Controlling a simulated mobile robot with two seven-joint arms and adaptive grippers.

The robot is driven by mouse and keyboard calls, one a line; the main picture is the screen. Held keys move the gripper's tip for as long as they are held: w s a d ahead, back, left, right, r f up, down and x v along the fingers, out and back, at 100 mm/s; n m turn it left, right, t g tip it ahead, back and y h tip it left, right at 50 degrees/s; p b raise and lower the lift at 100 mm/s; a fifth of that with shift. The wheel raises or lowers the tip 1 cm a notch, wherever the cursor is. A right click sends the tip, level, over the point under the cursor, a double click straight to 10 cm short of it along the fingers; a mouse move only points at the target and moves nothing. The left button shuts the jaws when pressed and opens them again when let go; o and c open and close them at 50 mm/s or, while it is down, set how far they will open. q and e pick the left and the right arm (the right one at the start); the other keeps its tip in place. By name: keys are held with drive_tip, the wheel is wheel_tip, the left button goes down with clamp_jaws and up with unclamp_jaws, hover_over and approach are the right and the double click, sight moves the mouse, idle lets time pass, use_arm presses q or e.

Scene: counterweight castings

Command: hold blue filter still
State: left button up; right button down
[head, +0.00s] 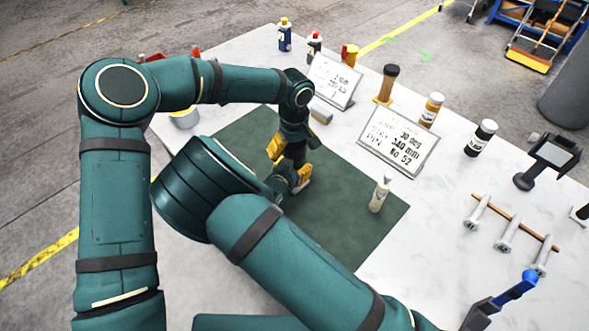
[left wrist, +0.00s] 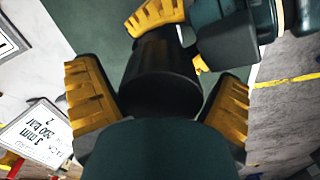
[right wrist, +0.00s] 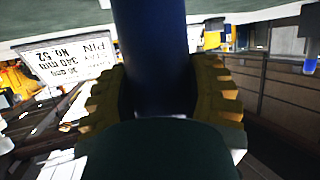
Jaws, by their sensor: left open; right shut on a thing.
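The blue filter (right wrist: 152,45) shows in the right wrist view as a dark blue cylinder between the yellow fingers of my right gripper (right wrist: 160,105), which is shut on it. In the left wrist view a black cylindrical part (left wrist: 165,78), apparently the filter's end, lies between the spread fingers of my left gripper (left wrist: 160,105). My left gripper is open; whether a finger touches the part I cannot tell. In the head view my left gripper (head: 283,150) is just above my right gripper (head: 300,178), over the green mat. The filter is mostly hidden there.
The green mat (head: 352,228) lies on a white table (head: 400,262). A small bottle (head: 380,193) stands on the mat near its right corner. Two sign cards (head: 398,140) (head: 333,80), several bottles and cans stand behind. A rod with bolts (head: 508,228) lies at right.

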use_arm(q)
drive_tip(key=c, duration=1.2)
drive_tip(key=m, duration=0.4)
drive_tip(key=shift+m, duration=0.4)
drive_tip(key=m, duration=0.6)
drive_tip(key=shift+m, duration=0.4)
drive_tip(key=m, duration=0.4)
drive_tip(key=shift+m, duration=0.4)
drive_tip(key=o, duration=1.3)
